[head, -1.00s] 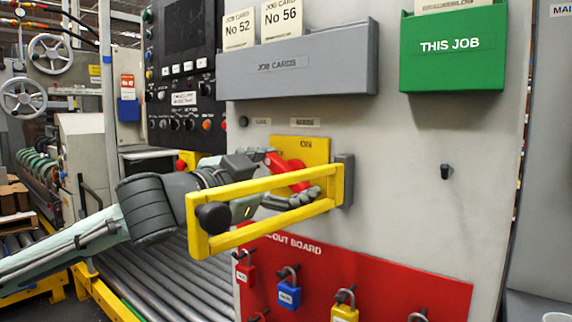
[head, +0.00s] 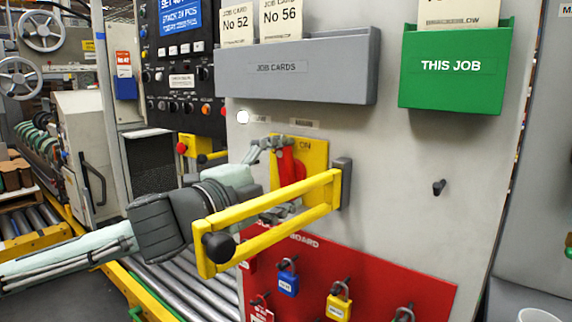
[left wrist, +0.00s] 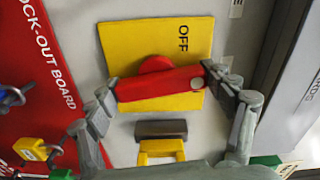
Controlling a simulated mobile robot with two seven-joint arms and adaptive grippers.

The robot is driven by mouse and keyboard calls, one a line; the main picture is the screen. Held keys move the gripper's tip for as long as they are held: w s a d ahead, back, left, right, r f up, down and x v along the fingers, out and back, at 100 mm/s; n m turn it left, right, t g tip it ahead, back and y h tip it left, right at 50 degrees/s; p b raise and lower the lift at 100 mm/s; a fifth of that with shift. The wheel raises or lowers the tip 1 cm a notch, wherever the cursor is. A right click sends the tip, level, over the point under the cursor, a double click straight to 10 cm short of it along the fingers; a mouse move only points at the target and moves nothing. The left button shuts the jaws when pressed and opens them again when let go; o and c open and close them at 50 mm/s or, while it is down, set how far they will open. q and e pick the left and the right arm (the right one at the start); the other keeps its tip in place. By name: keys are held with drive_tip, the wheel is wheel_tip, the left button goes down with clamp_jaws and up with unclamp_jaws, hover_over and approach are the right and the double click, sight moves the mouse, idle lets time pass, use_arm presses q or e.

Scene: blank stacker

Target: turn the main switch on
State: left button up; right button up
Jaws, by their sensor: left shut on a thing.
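The main switch has a red handle (head: 289,165) on a yellow plate (head: 319,153) marked ON, on the grey panel. My left gripper (head: 283,178) is shut on the handle, which stands nearly upright in the head view. In the left wrist view the red handle (left wrist: 150,87) lies across between the two fingers of my left gripper (left wrist: 160,81), one finger at each end. The yellow plate (left wrist: 118,45) shows OFF there. The gripper and a yellow bar frame hide part of the switch in the head view. My right gripper is not in view.
The yellow bar frame (head: 268,191) with a black knob sticks out in front of my left gripper, from a grey block (head: 342,183). Below is a red lock-out board (head: 405,285) with padlocks. A grey card box (head: 297,68) hangs above. A white lamp (head: 243,117) is lit.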

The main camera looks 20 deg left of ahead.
use_arm(q)
drive_tip(key=shift+m, duration=1.1)
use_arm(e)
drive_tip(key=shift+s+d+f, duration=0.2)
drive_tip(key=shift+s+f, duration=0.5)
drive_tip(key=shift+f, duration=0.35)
use_arm(q)
drive_tip(key=o, duration=1.1)
